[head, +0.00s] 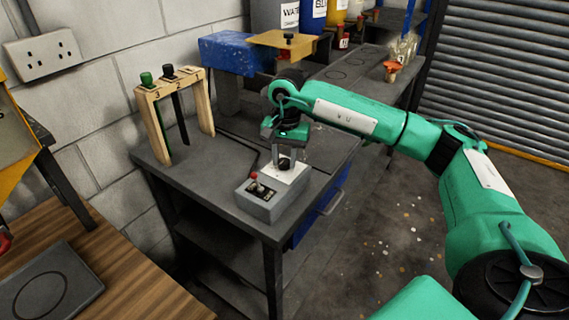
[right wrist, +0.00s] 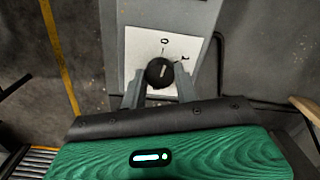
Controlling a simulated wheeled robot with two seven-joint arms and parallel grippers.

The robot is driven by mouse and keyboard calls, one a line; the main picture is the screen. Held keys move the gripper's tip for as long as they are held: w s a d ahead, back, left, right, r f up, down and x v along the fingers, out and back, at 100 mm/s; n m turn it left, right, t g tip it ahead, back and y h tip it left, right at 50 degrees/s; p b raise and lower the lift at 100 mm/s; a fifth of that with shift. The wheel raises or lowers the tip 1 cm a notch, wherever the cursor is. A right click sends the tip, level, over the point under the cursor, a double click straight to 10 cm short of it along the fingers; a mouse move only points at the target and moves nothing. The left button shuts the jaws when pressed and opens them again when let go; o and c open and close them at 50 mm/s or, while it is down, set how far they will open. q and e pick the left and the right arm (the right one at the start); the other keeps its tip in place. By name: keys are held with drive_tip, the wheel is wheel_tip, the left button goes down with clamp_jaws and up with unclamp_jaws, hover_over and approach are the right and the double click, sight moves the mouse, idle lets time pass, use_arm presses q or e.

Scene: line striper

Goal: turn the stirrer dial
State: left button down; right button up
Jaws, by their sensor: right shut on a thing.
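The stirrer dial is a round black knob (right wrist: 159,72) on a white plate (right wrist: 140,48) with marks beside it, seen in the right wrist view. In the head view the dial (head: 285,164) sits on top of a grey box (head: 268,208) at the front of the dark bench. My right gripper (right wrist: 159,80) is shut on the dial from above, with one finger on each side of it. In the head view the right gripper (head: 289,155) points down at the box. My left gripper does not show.
A red-topped switch (head: 254,181) stands on the same box, near the dial. A wooden rack (head: 172,95) with numbered slots stands at the back left of the bench (head: 220,165). A blue block (head: 230,53) and bottles stand behind. A wooden table (head: 110,260) is at the lower left.

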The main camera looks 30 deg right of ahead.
drive_tip(key=shift+n+b, duration=0.35)
drive_tip(key=shift+n, duration=0.25)
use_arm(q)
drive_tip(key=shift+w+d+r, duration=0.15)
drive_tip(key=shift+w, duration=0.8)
use_arm(e)
drive_tip(key=shift+r, duration=0.1)
drive_tip(key=o, duration=1)
drive_tip(key=shift+c, duration=0.2)
